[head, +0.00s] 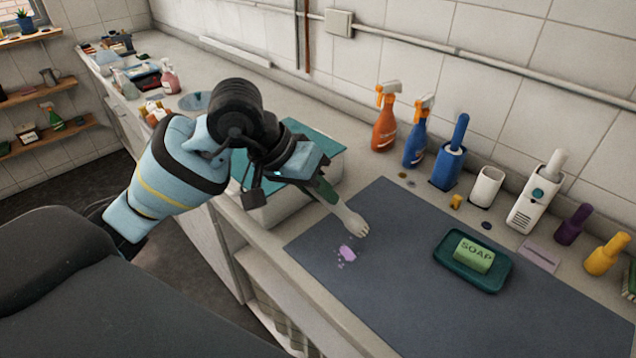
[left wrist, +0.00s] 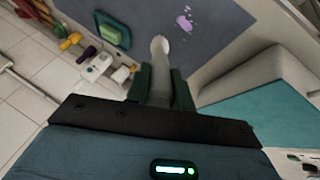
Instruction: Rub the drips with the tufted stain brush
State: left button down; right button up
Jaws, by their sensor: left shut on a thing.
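The tufted stain brush (head: 352,222) is pale with a whitish tufted end. My left gripper (head: 326,190) is shut on its handle, and the brush slants down toward the grey mat. It also shows between the dark green fingers of my left gripper (left wrist: 161,92) in the left wrist view, as a pale brush (left wrist: 160,55). The pink-purple drips (head: 347,253) lie on the mat just in front of the brush's end, and the left wrist view shows the drips (left wrist: 185,22) too. I cannot tell whether the tuft touches the mat. My right gripper is not in view.
The grey mat (head: 400,300) covers the counter's front. A green soap dish (head: 484,284) holds a bar of soap (head: 473,256) on its right part. Spray bottles (head: 385,120) and a blue-handled brush (head: 452,155) stand along the wall. A teal-lidded box (head: 325,150) is behind the arm.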

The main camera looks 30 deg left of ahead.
pick_arm(q)
jog(key=f, duration=0.1)
jog(key=a+f, duration=0.1)
jog(key=f, duration=0.3)
jog(key=shift+w+a+f, duration=0.15)
jog(key=shift+w+a, duration=0.1)
